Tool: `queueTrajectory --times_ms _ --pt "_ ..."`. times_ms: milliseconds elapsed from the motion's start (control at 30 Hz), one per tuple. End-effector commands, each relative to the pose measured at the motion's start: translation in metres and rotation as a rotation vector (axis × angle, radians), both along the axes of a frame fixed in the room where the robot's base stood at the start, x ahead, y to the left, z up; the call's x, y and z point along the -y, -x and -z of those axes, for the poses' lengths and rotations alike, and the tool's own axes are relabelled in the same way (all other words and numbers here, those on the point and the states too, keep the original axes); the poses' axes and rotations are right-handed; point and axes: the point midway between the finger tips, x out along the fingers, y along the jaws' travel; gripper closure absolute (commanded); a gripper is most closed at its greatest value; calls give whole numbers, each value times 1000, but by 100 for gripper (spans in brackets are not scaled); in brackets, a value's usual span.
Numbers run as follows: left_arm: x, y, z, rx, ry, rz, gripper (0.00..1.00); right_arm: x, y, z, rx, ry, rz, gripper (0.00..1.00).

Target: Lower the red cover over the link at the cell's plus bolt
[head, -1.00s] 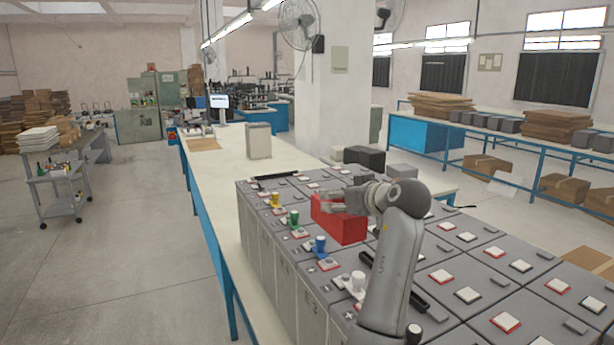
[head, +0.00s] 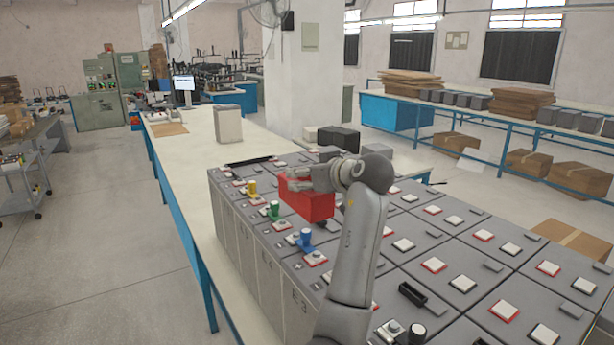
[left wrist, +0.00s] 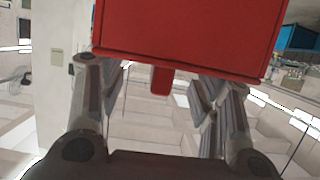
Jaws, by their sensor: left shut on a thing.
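The red cover (head: 308,205), box-shaped, is in my left gripper (head: 312,182) above the grey battery cells, behind the blue cap in the head view. In the left wrist view the cover (left wrist: 190,35) fills the top, and its small red tab (left wrist: 160,80) shows between my fingers. Below are grey cells with red-edged and white-edged terminal pads. A yellow cap (head: 251,188), a green cap (head: 273,211) and a blue cap (head: 305,241) stand along the near row. I cannot make out the link or the target plus bolt; my arm and the cover hide part of the tops. My right gripper is not in view.
A long bench (head: 180,143) with blue legs runs beside the cells and carries a grey box (head: 228,125). A black handle-like piece (head: 413,293) lies on the cells right of my arm. Dark boxes (head: 338,137) stand behind the cells.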

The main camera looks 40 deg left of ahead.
Motion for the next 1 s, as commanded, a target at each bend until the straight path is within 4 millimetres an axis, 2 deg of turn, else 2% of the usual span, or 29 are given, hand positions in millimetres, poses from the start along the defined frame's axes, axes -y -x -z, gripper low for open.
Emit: queueTrajectory --times_ms 200,1000 --pt "0 0 10 -1 0 0 66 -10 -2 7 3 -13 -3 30" --pt "0 0 66 0 -1 0 66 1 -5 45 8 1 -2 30"
